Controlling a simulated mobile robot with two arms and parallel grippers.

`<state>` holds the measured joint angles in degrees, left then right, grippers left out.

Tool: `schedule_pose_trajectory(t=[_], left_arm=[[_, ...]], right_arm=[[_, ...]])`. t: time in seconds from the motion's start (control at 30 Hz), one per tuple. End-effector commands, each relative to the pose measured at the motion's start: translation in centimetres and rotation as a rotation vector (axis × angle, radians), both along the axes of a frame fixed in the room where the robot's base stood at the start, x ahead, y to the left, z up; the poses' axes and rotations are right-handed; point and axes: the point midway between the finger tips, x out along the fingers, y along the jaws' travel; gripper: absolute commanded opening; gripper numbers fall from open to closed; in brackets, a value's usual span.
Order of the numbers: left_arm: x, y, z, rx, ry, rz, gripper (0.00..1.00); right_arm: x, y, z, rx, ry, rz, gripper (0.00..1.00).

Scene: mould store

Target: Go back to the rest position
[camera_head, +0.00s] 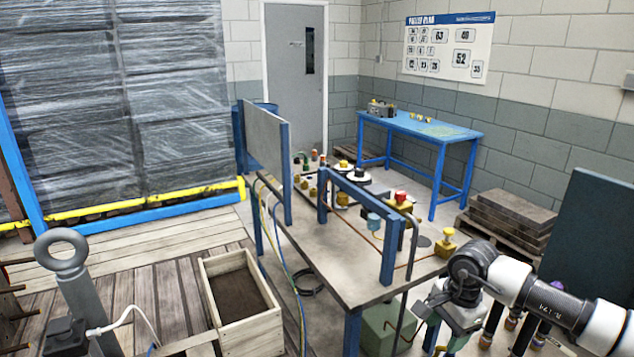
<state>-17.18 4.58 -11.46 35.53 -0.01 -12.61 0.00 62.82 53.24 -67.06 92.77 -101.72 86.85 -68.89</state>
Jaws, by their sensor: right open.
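My right arm comes in from the lower right, white with dark joints. Its gripper (446,320) hangs at the front right corner of the workbench (372,287), pointing down. It is open, and I see nothing held in it. The fingertips are small and partly lost against the green box below. My left gripper is not in view.
The bench carries blue posts, pipes and valves with yellow (447,233) and red (400,196) knobs close to my right arm. A green box (383,328) stands under it. A dark panel (585,235) and stacked slabs (508,215) are at right. A wooden box (240,296) lies left.

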Motion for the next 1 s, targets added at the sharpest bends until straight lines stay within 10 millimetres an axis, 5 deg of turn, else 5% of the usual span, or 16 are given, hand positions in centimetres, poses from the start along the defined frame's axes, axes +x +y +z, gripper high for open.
schedule_pose_trajectory(t=[0.2,0.3,0.4,0.5,0.6,0.7,0.8,0.83,1.0], left_arm=[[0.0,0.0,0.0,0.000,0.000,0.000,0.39],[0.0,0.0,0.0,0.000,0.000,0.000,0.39],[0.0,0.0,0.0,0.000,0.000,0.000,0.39],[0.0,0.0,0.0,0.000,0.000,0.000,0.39],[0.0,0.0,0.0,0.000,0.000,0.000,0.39],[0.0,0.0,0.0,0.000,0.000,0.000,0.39],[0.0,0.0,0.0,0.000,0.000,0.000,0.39],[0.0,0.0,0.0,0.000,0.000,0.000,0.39],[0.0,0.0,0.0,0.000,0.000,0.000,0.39]], right_arm=[[-2.7,14.6,-1.3,0.578,0.003,-0.090,0.58],[-4.6,21.4,1.0,0.953,0.076,-0.248,0.58],[-5.7,25.3,4.6,1.309,0.195,-0.472,0.58],[-5.8,26.4,8.0,1.631,0.356,-0.758,0.58],[-5.2,24.9,9.9,1.902,0.546,-1.100,0.58],[-4.5,21.8,9.5,2.112,0.753,-1.496,0.58],[-4.7,18.0,7.0,2.245,0.959,-1.946,0.58],[-5.1,16.8,5.8,-2.118,-0.951,1.953,0.58],[-9.9,11.6,-1.9,-1.350,-0.780,1.808,0.58]])
